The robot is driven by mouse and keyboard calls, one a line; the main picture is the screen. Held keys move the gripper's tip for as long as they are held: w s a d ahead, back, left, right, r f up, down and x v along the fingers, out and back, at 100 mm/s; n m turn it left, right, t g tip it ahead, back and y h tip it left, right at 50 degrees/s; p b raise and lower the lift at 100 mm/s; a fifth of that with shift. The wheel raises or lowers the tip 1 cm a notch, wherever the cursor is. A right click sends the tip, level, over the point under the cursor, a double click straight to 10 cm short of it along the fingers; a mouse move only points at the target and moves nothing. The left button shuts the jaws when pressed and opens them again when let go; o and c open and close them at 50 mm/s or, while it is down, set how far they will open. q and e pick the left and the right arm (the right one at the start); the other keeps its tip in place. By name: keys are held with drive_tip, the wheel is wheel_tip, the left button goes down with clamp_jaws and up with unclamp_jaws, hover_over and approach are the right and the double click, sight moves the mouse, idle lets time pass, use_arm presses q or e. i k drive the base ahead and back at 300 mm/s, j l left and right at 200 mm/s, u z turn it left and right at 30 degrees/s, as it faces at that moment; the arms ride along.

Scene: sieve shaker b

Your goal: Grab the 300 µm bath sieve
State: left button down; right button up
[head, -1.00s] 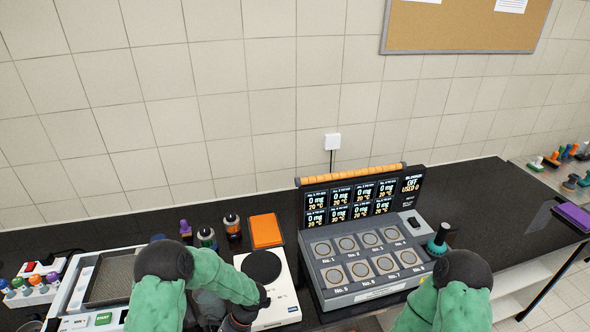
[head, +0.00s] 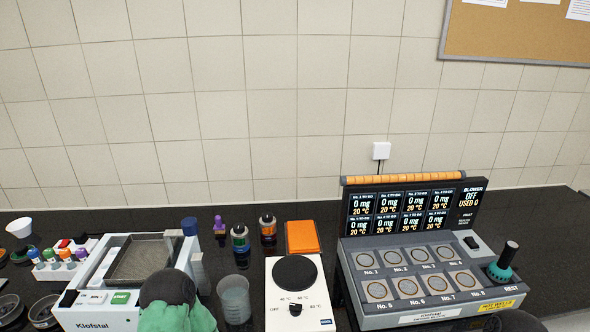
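Dark round sieve-like dishes lie at the lower left of the head view, one at the left edge (head: 10,308) and one beside it (head: 44,311). I cannot read any size on them, so I cannot tell which is the 300 µm bath sieve. A white Klofstal bath (head: 92,322) with a grey mesh-like top stands to their right. My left arm, green with a dark joint, covers the bath's front right corner; its gripper does not show. Only a dark part of my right arm shows at the bottom right, and its gripper is out of view.
A clear beaker (head: 233,300) and a white hotplate (head: 309,316) stand right of the bath. Capped bottles and an orange block (head: 302,237) are behind. A grey heating block (head: 414,310) with displays fills the right. A coloured-cap rack (head: 62,266) is at left.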

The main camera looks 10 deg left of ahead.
sight(41, 315)
drive_tip(key=u, duration=2.15)
drive_tip(key=i+j, duration=0.15)
drive_tip(key=j+z, duration=0.05)
